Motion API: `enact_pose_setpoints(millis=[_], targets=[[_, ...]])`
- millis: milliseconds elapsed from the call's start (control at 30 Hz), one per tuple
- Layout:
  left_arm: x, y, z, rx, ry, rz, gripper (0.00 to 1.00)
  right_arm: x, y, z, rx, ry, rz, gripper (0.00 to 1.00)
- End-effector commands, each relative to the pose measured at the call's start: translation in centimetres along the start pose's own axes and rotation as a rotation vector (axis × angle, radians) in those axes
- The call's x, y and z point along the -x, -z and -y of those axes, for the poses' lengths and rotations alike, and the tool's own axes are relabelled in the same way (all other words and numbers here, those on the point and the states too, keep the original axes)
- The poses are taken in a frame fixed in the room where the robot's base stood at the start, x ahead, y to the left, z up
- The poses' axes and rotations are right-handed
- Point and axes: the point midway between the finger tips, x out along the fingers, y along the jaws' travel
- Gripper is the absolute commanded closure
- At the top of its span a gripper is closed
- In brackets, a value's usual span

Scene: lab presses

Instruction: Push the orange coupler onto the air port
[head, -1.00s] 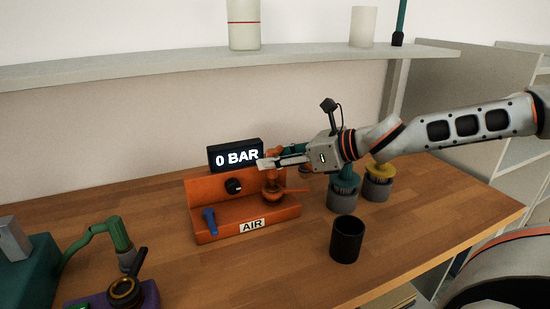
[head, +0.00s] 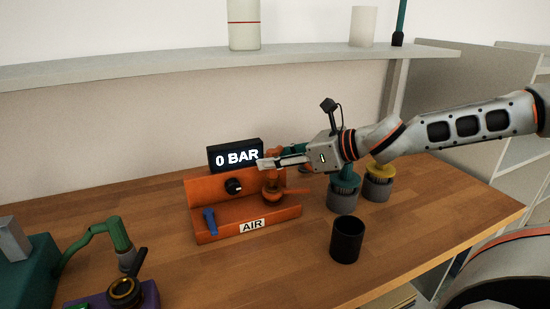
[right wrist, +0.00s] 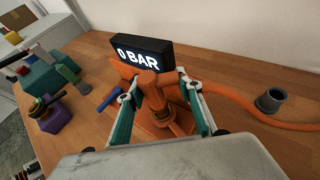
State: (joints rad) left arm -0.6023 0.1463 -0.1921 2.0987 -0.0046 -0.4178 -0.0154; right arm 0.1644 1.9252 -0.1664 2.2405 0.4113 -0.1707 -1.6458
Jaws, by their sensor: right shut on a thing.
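The orange coupler (head: 271,186) stands upright at the right end of the orange air stand (head: 207,189), which bears an AIR label. In the right wrist view the coupler (right wrist: 154,98) is between the two fingers of my right gripper (right wrist: 158,92). In the head view my right gripper (head: 268,164) reaches in from the right and is shut on the coupler's upper part. The air port is hidden under the coupler, and I cannot tell how far the coupler sits on it. My left gripper is not in view.
A display (head: 236,155) reads 0 BAR behind the stand. A blue lever (head: 210,220) is at its front left. An orange hose (right wrist: 240,102) runs right. A black cup (head: 346,240) stands in front. Brush pots (head: 377,188) stand at right, a purple block with a lever at left.

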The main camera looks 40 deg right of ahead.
Motion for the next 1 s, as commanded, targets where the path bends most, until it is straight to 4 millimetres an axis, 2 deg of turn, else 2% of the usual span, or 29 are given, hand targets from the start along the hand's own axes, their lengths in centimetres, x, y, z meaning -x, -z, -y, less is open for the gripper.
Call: enact_pose_setpoints(millis=[800,833,867,900,1000], targets=[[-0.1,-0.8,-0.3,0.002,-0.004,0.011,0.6,-0.7,1.6,0.0,-0.002,0.0,-0.001,0.89],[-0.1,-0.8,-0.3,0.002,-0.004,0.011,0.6,-0.6,1.5,0.0,-0.002,0.0,-0.001,0.57],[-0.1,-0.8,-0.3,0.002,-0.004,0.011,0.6,-0.6,1.5,0.0,-0.002,0.0,-0.001,0.49],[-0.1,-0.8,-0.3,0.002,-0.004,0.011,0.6,-0.6,1.6,0.1,-0.002,0.0,-0.002,0.45],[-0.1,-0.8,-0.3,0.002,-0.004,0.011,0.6,-0.6,1.6,0.1,-0.002,0.001,-0.002,0.45]])
